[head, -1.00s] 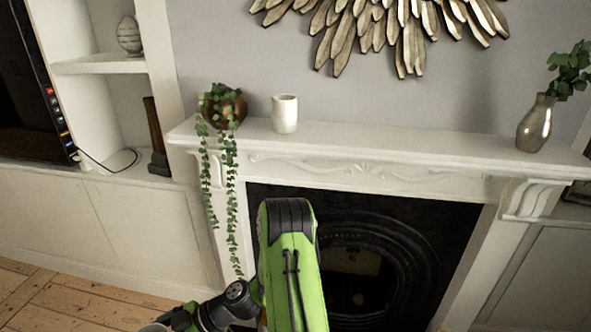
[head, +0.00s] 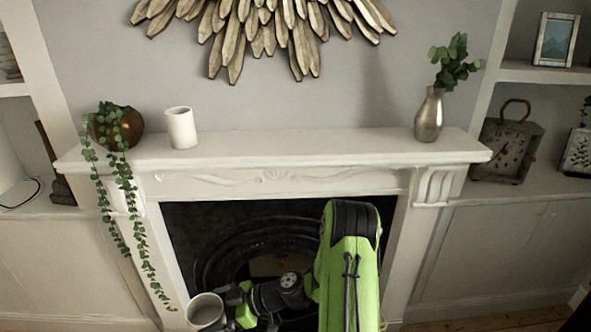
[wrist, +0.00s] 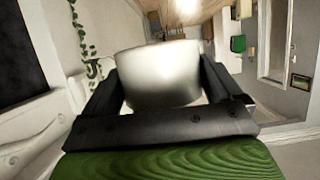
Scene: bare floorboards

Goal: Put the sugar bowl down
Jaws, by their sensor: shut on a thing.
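The sugar bowl (head: 205,312), a pale, round, open-topped vessel, is at the bottom of the head view, in front of the left part of the fireplace. My gripper (head: 222,314) is shut on it and holds it below the mantel shelf. In the wrist view the bowl (wrist: 160,78) fills the space between the two dark fingers of my gripper (wrist: 160,66). The bowl's inside is only partly visible.
The white mantel shelf (head: 300,148) carries a trailing plant in a brown pot (head: 118,127), a white cup (head: 181,128) and a silver vase (head: 430,115). Between cup and vase the shelf is clear. A clock (head: 505,150) stands in the right alcove.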

